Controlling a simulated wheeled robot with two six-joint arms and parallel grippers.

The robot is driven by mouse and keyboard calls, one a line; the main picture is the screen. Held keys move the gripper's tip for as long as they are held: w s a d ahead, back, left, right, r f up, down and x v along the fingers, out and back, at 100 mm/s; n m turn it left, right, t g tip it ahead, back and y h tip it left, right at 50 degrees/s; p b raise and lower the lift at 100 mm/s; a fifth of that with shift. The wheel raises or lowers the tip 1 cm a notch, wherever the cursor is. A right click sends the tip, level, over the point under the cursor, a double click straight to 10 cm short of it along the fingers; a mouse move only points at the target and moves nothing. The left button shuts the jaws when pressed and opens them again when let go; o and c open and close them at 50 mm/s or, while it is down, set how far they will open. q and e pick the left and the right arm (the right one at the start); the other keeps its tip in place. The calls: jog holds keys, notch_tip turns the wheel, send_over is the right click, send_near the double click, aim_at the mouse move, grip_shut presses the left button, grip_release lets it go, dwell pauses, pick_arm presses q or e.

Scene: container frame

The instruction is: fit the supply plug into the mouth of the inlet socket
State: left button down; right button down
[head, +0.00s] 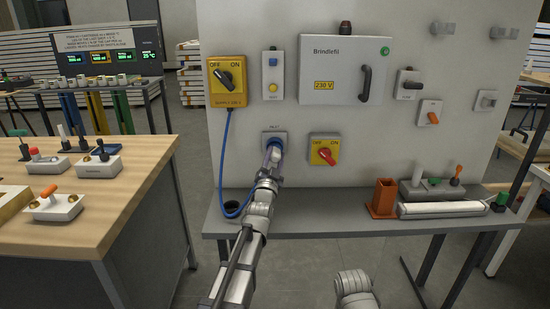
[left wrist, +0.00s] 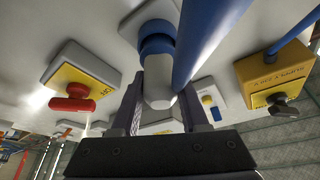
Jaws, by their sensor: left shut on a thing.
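My left gripper is shut on the supply plug, pointing at the panel. Plug and socket look in line and touching; how deep the plug sits I cannot tell. My right gripper is not in view.
A blue cable (head: 222,165) hangs from the yellow supply switch box (head: 228,82) and loops over the grey shelf (head: 365,228); it crosses close to the fingers in the left wrist view (left wrist: 205,40). A yellow switch with a red knob (head: 325,150) is right of the socket.

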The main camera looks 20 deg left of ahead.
pick_arm(q)
jog(key=shift+w+a, duration=0.2)
jog(key=shift+w, duration=0.3)
dwell(0.6)
jog(key=shift+c, duration=1.7)
grip_release()
jog(key=b+v, duration=0.2)
jog(key=v, duration=0.5)
jog(key=shift+s+b, duration=0.35)
jog(key=shift+s, duration=0.05)
jog(key=shift+f, duration=0.15)
jog(key=s, duration=0.2)
jog(key=s+d, duration=0.1)
jog(key=s, duration=0.2)
jog(key=shift+s+d, duration=0.35)
jog(key=shift+d, duration=0.05)
